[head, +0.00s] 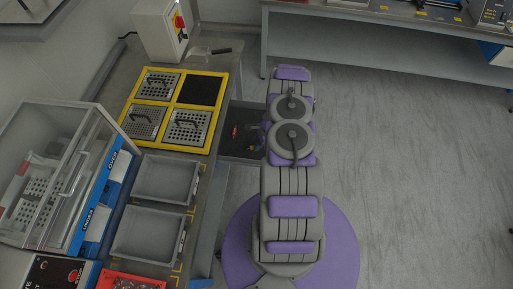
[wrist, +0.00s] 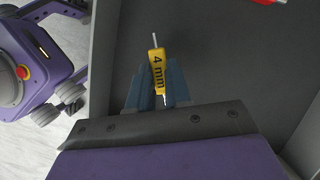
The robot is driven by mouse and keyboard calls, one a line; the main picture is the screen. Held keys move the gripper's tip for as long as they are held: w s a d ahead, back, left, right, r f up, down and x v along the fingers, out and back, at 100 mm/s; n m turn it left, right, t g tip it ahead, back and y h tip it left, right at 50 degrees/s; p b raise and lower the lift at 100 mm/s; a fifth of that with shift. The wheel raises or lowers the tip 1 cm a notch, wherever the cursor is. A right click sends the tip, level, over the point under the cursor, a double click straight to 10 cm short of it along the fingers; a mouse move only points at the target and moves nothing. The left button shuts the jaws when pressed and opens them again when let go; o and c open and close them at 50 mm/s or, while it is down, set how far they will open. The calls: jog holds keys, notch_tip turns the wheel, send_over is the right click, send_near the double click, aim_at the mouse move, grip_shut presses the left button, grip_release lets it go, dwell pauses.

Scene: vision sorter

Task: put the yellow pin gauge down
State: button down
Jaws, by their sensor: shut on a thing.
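The yellow pin gauge (wrist: 158,66), marked "4 mm" with thin metal pins at its ends, is in the wrist view. My gripper (wrist: 160,88) is shut on it, with a blue-grey finger on either side. The gauge points up the picture, over the dark grey floor of an open drawer (wrist: 220,70). I cannot tell how high it is above that floor. In the head view the drawer (head: 238,150) juts from the bench beside my arm, which hides part of it; the gauge is not clear there.
A red item (wrist: 266,1) lies at the drawer's far right. The bench holds a yellow-framed panel (head: 172,73) with lidded compartments and one bare dark one, two grey trays (head: 166,180) (head: 148,234), and a clear-lidded case (head: 52,180). Open floor (head: 420,180) lies to the right.

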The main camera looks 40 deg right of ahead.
jog(key=f, duration=0.3)
jog(key=shift+s+d+b, duration=0.1)
jog(key=shift+d+b, duration=0.15)
jog(key=shift+b, duration=0.05)
jog(key=shift+d+f, duration=0.15)
jog(key=shift+f, duration=0.15)
jog(key=shift+a, duration=0.25)
jog(key=c, duration=1.3)
grip_release()
jog(key=shift+o, duration=1.2)
jog(key=shift+d, duration=0.1)
